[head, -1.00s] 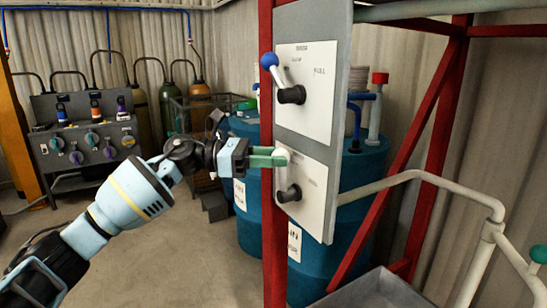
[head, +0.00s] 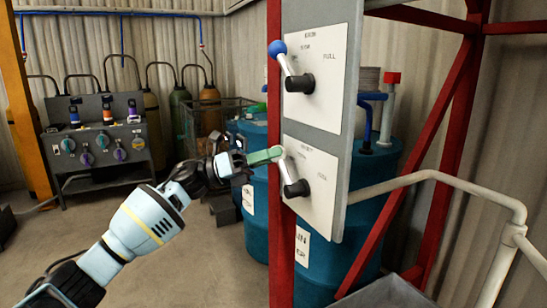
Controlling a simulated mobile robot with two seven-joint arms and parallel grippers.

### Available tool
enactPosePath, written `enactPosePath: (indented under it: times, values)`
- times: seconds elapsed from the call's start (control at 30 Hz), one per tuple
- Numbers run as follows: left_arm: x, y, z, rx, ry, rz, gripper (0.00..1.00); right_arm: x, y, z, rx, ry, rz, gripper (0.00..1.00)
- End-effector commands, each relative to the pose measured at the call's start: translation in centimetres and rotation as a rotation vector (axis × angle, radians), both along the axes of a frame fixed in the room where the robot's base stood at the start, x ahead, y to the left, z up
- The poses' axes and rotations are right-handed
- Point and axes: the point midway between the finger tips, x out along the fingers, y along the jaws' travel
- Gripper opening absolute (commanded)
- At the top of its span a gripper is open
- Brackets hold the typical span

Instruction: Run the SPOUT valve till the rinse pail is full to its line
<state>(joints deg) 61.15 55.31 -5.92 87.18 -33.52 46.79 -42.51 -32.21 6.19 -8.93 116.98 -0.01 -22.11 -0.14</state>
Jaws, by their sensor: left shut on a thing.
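The lever leans up and to the left. My left gripper (head: 276,154) has its green fingers shut on the knob end of this lever. The upper valve has a blue-knobbed lever (head: 287,62) leaning up-left, with nothing touching it. The plate lettering is too blurred for me to confirm which valve is SPOUT. I cannot make out the rinse pail or its line. My right gripper is out of view.
A red steel frame (head: 445,150) stands behind the panel, with blue drums (head: 370,190) behind it. A pale pipe rail (head: 430,177) runs at right, above a grey tray edge (head: 385,295). A gas console (head: 98,145) stands far left.

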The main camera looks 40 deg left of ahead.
Motion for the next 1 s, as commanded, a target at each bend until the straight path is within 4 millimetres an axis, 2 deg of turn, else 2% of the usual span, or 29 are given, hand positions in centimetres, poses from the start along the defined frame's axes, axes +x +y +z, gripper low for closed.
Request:
enactPosePath:
  times: [0.57, 0.6, 0.63, 1.0]
  values:
    - [0.1, 0.18, -0.38, -0.036, 0.018, 0.0, 0.0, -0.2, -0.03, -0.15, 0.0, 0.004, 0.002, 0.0]
    - [0.11, 0.18, -0.39, -0.036, 0.018, 0.0, 0.38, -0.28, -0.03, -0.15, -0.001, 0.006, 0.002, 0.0]
    - [0.11, 0.18, -0.39, -0.036, 0.018, 0.0, 0.42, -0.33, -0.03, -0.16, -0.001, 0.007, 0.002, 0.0]
    - [-0.16, 0.53, -0.58, -0.033, 0.017, 0.001, 0.43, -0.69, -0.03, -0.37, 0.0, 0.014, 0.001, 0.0]
